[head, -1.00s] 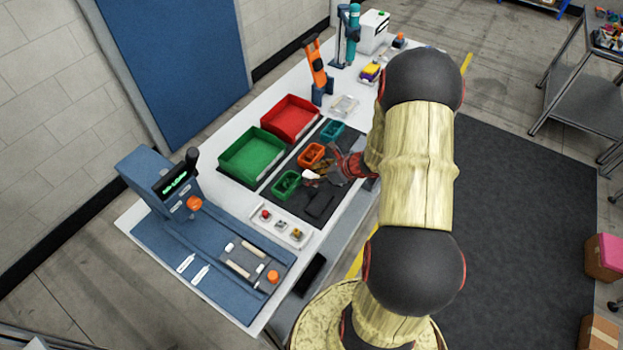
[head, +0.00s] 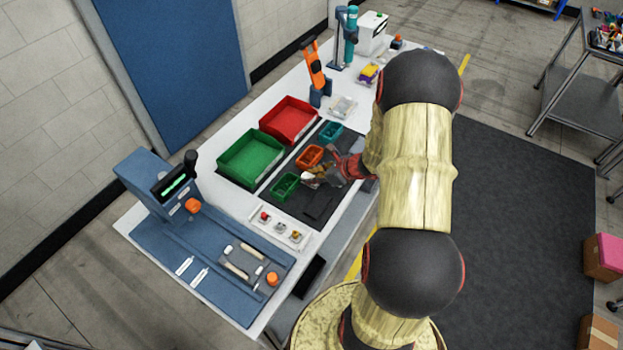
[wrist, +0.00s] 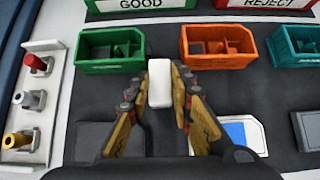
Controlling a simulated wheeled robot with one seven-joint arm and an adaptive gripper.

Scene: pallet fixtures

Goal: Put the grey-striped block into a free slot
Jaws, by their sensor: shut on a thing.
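My gripper (wrist: 158,100) is shut on a plain white block (wrist: 160,83), which stands out between the yellow-and-black fingers in the wrist view. No grey stripes can be made out on the face I see. In the head view my gripper (head: 318,174) is over the dark mat, beside the small green and orange bins. The small green bin (wrist: 110,66) and the orange bin (wrist: 218,60) lie just beyond the block. A blue fixture base (head: 170,240) at the lower left carries a grey plate with light pieces; its slots are too small to tell.
A white tray (head: 266,231) holds three small knobbed parts. Large green (head: 250,172) and red (head: 289,134) bins stand behind the mat. A teal bin (head: 331,131) and a blue-and-white card (wrist: 240,133) lie to the right. A column with an orange knob rises from the fixture base.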

